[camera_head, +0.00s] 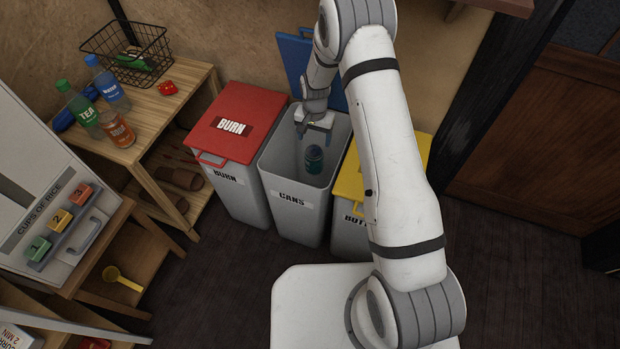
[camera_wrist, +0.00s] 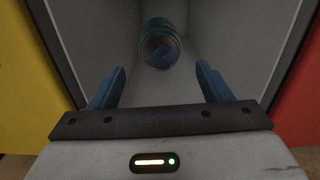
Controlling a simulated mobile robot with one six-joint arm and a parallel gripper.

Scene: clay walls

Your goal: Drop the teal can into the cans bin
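The teal can (camera_head: 314,158) is inside the open cans bin (camera_head: 301,208), below my gripper. In the wrist view the can (camera_wrist: 160,46) shows beyond my fingertips with its round end toward the camera, apart from both fingers. I cannot tell whether it touches the bin floor or is still falling. My gripper (camera_head: 310,133) is over the bin's opening. In the wrist view my gripper (camera_wrist: 160,84) has its two blue fingers spread wide with nothing between them. The bin's blue lid (camera_head: 296,58) stands raised at the back.
The red-lidded burn bin (camera_head: 236,122) stands left of the cans bin. A yellow-lidded bin (camera_head: 349,186) stands to the right, partly behind my arm. A wooden shelf (camera_head: 150,112) with bottles and a wire basket (camera_head: 127,52) is at the left. Dark floor in front is clear.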

